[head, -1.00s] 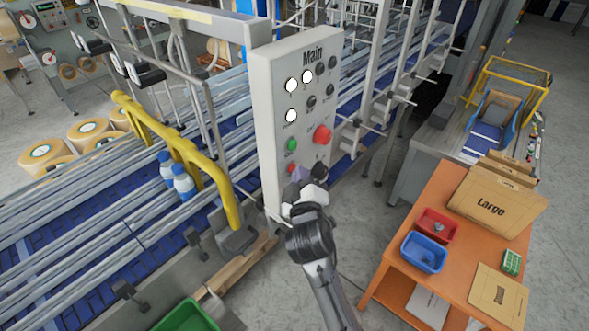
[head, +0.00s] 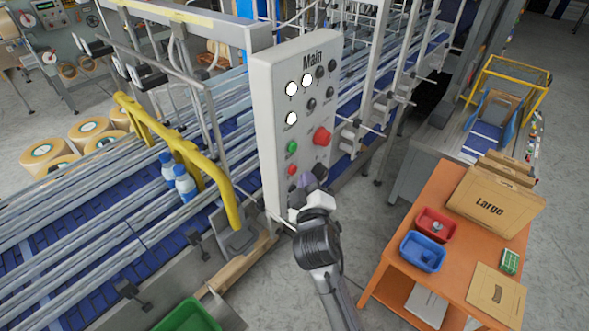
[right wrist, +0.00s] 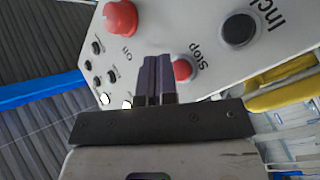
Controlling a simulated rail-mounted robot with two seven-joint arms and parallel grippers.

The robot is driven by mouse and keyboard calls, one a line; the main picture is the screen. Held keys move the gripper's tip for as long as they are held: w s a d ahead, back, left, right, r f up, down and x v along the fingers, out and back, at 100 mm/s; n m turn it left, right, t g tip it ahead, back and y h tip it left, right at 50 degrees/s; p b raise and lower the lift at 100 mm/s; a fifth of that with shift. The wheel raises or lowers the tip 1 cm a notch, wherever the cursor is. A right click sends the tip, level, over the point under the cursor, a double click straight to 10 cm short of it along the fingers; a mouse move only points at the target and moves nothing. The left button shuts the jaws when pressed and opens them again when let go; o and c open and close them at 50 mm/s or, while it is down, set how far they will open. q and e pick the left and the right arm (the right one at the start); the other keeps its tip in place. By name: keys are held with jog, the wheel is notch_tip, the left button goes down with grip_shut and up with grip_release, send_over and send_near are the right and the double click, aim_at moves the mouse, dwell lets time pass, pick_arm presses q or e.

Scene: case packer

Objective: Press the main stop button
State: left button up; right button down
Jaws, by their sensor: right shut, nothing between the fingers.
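The grey control panel (head: 272,150) headed "Main" stands upright in the middle of the head view. Its small red stop button (head: 291,170) sits low on the panel, below a green button (head: 292,147). In the right wrist view the red button (right wrist: 182,70) has the word "Stop" beside it. My right gripper (head: 308,181) is shut and empty, just right of and below the stop button in the head view. Its purple fingertips (right wrist: 157,60) overlap the button's left edge in the right wrist view. I cannot tell whether they touch the panel. My left gripper is not in view.
A larger red mushroom button (head: 322,136) sits up and right of the stop button. A black button (right wrist: 239,28) is on its other side in the right wrist view. A yellow guard rail (head: 180,155) runs left of the panel; an orange table (head: 395,265) stands right.

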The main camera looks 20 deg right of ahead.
jog(key=shift+s+d+p, duration=0.7)
jog(key=shift+s+d, duration=0.05)
jog(key=shift+s, duration=0.3)
jog(key=shift+s+d+p, duration=0.65)
jog(key=shift+s+d, duration=0.05)
jog(key=shift+s, duration=0.3)
